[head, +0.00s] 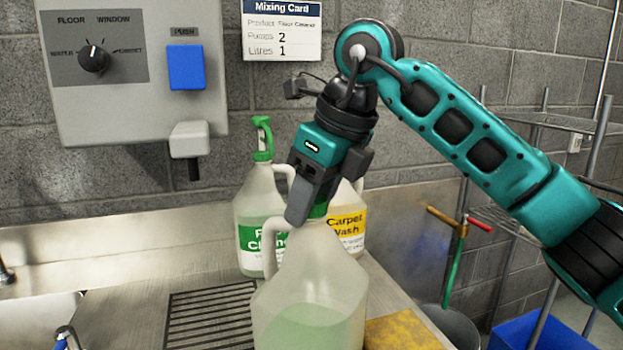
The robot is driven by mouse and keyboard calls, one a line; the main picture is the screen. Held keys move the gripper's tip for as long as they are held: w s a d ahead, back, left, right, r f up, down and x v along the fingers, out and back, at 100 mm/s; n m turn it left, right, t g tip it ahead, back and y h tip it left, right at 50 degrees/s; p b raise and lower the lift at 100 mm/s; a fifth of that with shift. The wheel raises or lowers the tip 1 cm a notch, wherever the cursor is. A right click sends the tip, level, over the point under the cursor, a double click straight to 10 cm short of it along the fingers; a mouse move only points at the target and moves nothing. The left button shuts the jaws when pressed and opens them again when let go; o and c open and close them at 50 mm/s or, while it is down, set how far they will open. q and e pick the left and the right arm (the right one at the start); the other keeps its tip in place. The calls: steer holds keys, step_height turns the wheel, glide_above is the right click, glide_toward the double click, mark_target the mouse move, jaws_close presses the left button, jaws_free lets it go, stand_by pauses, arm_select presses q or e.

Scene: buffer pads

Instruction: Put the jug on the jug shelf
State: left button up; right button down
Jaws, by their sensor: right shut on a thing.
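A translucent white jug (310,300) with pale green liquid stands upright in the front middle of the head view. My right gripper (298,212) comes down from above and is shut on the jug at its top, by the handle. The gripper's fingers hide part of the jug's neck, and the jug's base is cut off by the lower edge. A metal rack (560,123) with wire shelves stands at the far right; I cannot tell which shelf is the jug shelf. My left gripper is not in view.
Behind stand a green-labelled jug (252,215) and a Carpet Wash jug (347,228). A drain grate (210,318) and a yellow cloth (402,333) flank the jug. A grey bucket (455,325) and blue bin (512,335) are at right. A dispenser (130,75) hangs above.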

steer(key=shift+f, duration=0.55)
steer(key=shift+f, duration=0.15)
steer(key=c, duration=0.5)
jaws_free()
steer(key=shift+f, duration=0.15)
steer(key=shift+c, duration=0.2)
